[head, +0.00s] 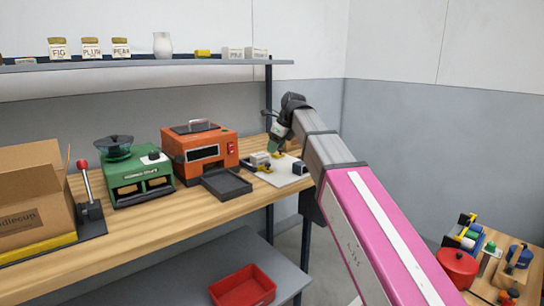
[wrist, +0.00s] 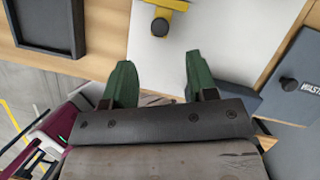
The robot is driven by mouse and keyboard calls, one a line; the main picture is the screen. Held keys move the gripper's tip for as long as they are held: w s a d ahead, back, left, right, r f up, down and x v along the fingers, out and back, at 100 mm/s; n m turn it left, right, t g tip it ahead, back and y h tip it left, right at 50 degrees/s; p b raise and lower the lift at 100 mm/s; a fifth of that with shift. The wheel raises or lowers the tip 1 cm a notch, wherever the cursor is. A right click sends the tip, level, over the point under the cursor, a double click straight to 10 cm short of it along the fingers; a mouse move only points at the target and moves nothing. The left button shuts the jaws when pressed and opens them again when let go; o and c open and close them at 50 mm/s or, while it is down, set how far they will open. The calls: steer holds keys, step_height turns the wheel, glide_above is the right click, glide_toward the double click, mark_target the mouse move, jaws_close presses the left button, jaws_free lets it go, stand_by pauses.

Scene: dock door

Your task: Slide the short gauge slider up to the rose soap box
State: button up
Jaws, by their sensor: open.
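My gripper (head: 277,141) is over the white board at the right end of the bench. In the wrist view its two green fingers (wrist: 160,78) are apart, with only bare white board (wrist: 225,35) between them. A yellow piece with a dark round knob (wrist: 160,25) lies on the board beyond the fingertips, cut off by the top edge; it may be a gauge slider. In the head view small yellow parts (head: 263,168) show on the board beside a grey block. I cannot make out a rose soap box, nor tell which slider is the short one.
A dark tray (head: 226,186) sits left of the board, before an orange machine (head: 200,150). A green machine (head: 135,175) and cardboard box (head: 30,200) stand further left.

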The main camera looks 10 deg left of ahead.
steer(key=shift+v, duration=1.6)
steer(key=shift+c, duration=1.2)
steer(key=s+d, duration=0.2)
steer(key=shift+s+d+f+m+t+y, duration=0.2)
steer(key=shift+d+f+m+t+y, duration=0.1)
steer(key=shift+f+m+t, duration=0.1)
jaws_close()
steer(key=m+t+y, duration=0.2)
glide_toward(269, 169)
step_height(269, 169, down, 3)
steer(key=shift+w+a+f, duration=0.1)
steer(key=shift+a+f, duration=0.05)
steer(key=shift+f, duration=0.1)
steer(key=shift+w+a+f, duration=0.1)
steer(key=shift+w+a, duration=0.2)
steer(key=shift+a, duration=0.2)
steer(key=shift+w+a+f, duration=0.1)
steer(key=shift+w+a, duration=0.25)
steer(key=shift+a, duration=0.15)
steer(key=shift+w+a+f, duration=0.1)
steer(key=shift+w+a, duration=0.15)
steer(key=shift+a, duration=0.25)
